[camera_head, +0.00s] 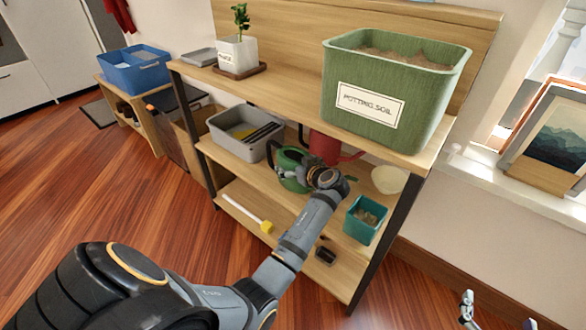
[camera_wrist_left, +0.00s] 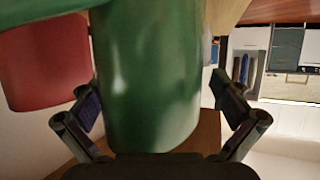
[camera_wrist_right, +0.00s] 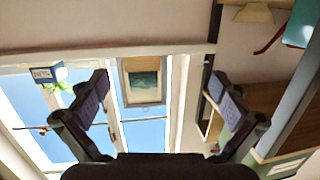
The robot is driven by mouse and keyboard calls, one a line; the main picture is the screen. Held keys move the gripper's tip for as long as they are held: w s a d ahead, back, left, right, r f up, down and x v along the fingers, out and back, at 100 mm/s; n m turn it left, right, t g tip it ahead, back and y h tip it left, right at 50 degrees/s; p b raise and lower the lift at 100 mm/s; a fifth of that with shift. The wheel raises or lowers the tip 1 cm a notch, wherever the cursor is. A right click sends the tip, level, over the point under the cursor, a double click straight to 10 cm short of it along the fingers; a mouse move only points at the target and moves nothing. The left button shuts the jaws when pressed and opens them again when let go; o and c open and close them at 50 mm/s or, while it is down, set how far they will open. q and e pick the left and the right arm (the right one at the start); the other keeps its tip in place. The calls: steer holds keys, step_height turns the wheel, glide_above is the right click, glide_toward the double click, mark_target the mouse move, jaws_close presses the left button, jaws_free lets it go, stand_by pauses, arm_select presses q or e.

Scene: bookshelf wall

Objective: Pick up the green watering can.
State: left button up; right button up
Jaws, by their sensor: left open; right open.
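The green watering can (camera_head: 289,165) stands on the middle shelf of the rack, partly hidden behind my left arm. In the left wrist view its green body (camera_wrist_left: 150,75) fills the middle, between the two open fingers of my left gripper (camera_wrist_left: 162,115). I cannot tell whether the fingers touch it. In the head view the left gripper (camera_head: 328,178) is at the can's right side, its fingers mostly hidden. My right gripper (camera_head: 497,315) is open and empty at the bottom right, away from the rack; its fingers also show in the right wrist view (camera_wrist_right: 158,105).
A red can (camera_head: 325,147) is close behind the green one. A grey bin (camera_head: 243,135) is to its left; a teal pot (camera_head: 365,220) and a cream bowl (camera_head: 389,179) are to the right. The upper shelf (camera_head: 290,97) with a large green soil box (camera_head: 395,85) overhangs it.

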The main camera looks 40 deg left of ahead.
arm_select(q)
steer(key=c, duration=1.1)
steer(key=shift+r, duration=0.1)
steer(key=shift+c, duration=0.5)
steer(key=shift+r, duration=0.1)
